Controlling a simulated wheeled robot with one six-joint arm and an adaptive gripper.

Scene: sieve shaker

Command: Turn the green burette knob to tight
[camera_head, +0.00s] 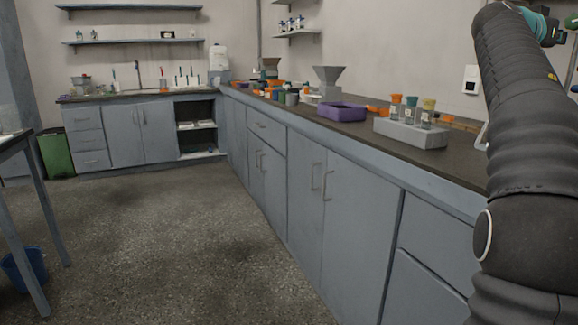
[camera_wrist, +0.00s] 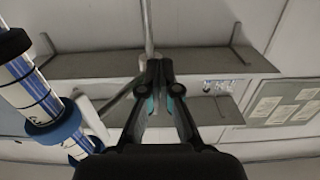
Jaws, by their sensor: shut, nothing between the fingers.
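The green burette knob is not visible in either view. In the wrist view, my gripper (camera_wrist: 160,66) is shut and empty, with its fingertips together. A thin pale vertical rod (camera_wrist: 147,25) stands beyond the fingertips; whether they touch it I cannot tell. White cylinders with blue bands and dark markings (camera_wrist: 30,88) slant along the left side, clear of the fingers. A pale tube or arm (camera_wrist: 118,100) runs diagonally behind the left finger. In the head view my arm fills the right side and my fingertips cannot be made out.
The wrist view shows a grey shelf (camera_wrist: 90,66) behind the gripper and papers on a board (camera_wrist: 285,103) at right. In the head view the long counter (camera_head: 455,161) carries a grey rack (camera_head: 410,132), a purple tray (camera_head: 341,112) and a grey hopper (camera_head: 328,76). The floor is open.

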